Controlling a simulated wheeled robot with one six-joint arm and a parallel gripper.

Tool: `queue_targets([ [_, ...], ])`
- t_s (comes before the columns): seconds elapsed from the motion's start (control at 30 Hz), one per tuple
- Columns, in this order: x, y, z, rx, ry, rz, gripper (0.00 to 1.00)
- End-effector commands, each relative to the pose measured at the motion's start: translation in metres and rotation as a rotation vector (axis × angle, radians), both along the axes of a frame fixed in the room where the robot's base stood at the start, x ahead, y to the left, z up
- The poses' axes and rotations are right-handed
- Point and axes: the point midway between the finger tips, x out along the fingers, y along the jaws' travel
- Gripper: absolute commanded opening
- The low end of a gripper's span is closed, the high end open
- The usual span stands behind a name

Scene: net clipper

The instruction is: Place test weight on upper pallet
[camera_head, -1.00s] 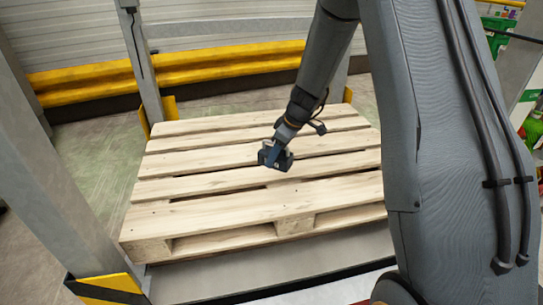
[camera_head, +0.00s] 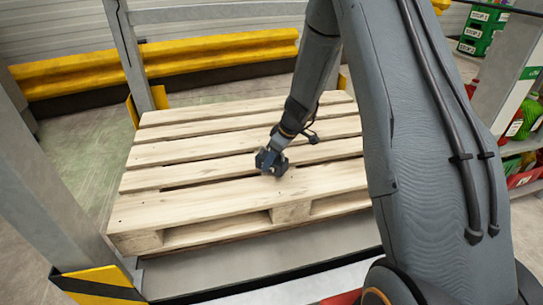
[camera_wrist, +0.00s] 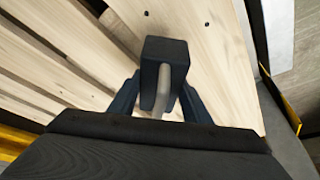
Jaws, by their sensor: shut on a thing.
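The upper pallet (camera_head: 160,207) is a pale wooden slatted pallet on a grey platform between metal posts. My gripper (camera_head: 271,161) is over its middle right part, pointing down. In the wrist view my gripper (camera_wrist: 160,110) is shut on the test weight (camera_wrist: 164,55), a dark block with a pale curved handle between the fingers. The weight is over the pallet boards in that view. Whether its underside touches the boards cannot be told. In the head view the weight is small and dark, merging with the gripper.
Grey metal posts (camera_head: 45,180) stand at the left, with yellow and black guards at the foot. A yellow rail (camera_head: 200,55) runs behind the pallet. Shelves with red and green bins (camera_head: 520,120) are at the right. The pallet boards around the gripper are bare.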

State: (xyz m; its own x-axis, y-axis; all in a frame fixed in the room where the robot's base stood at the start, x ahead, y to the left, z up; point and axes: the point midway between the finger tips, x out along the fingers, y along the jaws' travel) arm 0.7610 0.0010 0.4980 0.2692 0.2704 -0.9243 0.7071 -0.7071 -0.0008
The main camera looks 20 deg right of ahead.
Motion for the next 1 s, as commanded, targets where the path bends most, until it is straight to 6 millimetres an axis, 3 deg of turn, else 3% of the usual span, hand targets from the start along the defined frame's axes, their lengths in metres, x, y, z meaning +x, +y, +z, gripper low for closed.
queue_targets([
  [0.4,0.003,0.000,-0.033,0.000,-0.005,-0.002,0.00],
  [0.9,0.003,0.000,-0.037,0.000,-0.006,-0.001,0.00],
  [0.93,0.000,0.000,-0.039,0.000,0.000,0.000,0.47],
  [1.0,0.000,0.000,-0.039,0.000,0.000,0.000,0.59],
])
